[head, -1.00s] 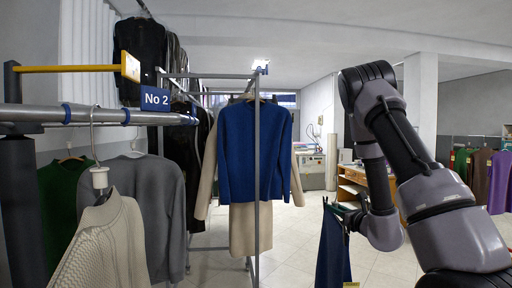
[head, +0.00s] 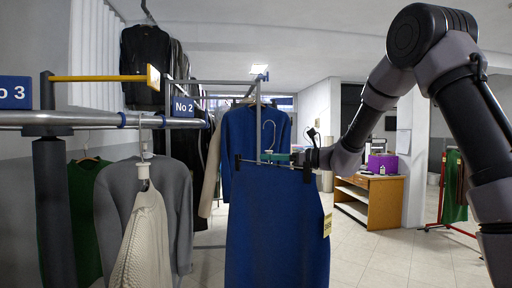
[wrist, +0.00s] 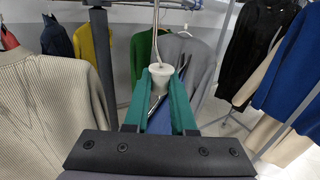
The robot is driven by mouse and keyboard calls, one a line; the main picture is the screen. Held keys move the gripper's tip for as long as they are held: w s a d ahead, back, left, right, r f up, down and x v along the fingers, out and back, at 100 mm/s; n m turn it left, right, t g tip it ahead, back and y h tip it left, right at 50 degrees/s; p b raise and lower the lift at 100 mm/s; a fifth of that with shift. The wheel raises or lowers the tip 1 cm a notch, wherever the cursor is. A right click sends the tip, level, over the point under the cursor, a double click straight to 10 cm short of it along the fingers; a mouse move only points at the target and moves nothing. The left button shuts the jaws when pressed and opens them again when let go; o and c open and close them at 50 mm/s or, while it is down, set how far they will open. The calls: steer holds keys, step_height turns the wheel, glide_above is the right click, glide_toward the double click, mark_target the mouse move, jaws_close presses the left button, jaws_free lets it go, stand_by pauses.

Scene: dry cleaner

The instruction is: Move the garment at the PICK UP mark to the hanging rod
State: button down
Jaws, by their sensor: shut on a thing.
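A blue skirt (head: 280,225) hangs from a clip hanger with a bare wire hook (head: 268,133). It has a pale yellow tag on its right edge. My gripper (head: 277,158) is shut on the hanger's white collar (wrist: 161,71), just below the hook. In the wrist view its green fingers (wrist: 161,85) pinch that collar, with the hook rising above. The hanging rod (head: 95,119) runs across the left, with its free end pointing toward the skirt. The hook is apart from the rod, to its right. A PICK UP mark is not in view.
A blue sweater (head: 240,130) hangs behind the skirt.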

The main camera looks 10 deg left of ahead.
steer(key=s+a+r+n+g, duration=0.1)
steer(key=s+a+r+g, duration=0.1)
steer(key=s+a, duration=0.8)
steer(key=s+r, duration=0.1)
steer(key=s, duration=0.2)
steer(key=shift+s+r, duration=0.15)
steer(key=shift+r, duration=0.2)
steer(key=shift+a, duration=0.1)
